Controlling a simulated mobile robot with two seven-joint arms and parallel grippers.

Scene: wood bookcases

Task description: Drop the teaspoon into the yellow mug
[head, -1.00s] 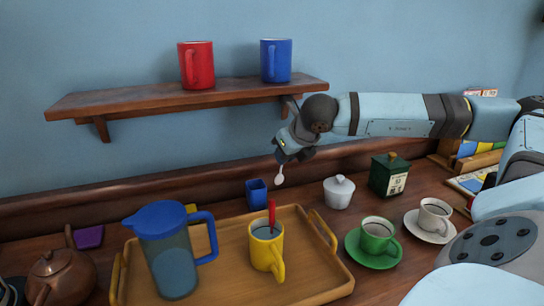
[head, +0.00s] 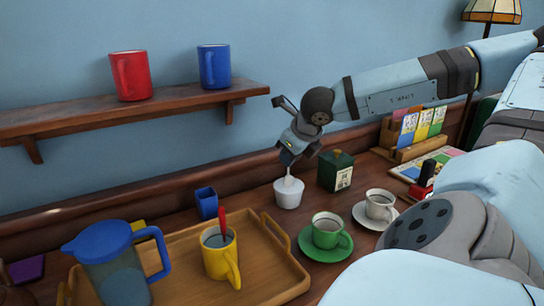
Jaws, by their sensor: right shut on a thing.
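The yellow mug (head: 220,262) stands upright on the wooden tray (head: 283,285), its handle toward the lower right. It has grey contents, and a red stick-like thing (head: 222,224) stands in it. My right gripper (head: 288,162) is shut on the pale teaspoon (head: 289,179), which hangs bowl-end down. The gripper is above and to the right of the mug, apart from it. The spoon's lower end overlaps the white sugar bowl (head: 288,198) in the picture; I cannot tell whether they touch. My left gripper is not in view.
A blue-lidded jug (head: 112,268) stands left of the mug on the tray. A small blue cup (head: 206,203) is behind it. A green cup (head: 327,232), a white cup (head: 380,205) and a green tin (head: 335,172) stand to the right. A wall shelf (head: 130,107) holds two mugs.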

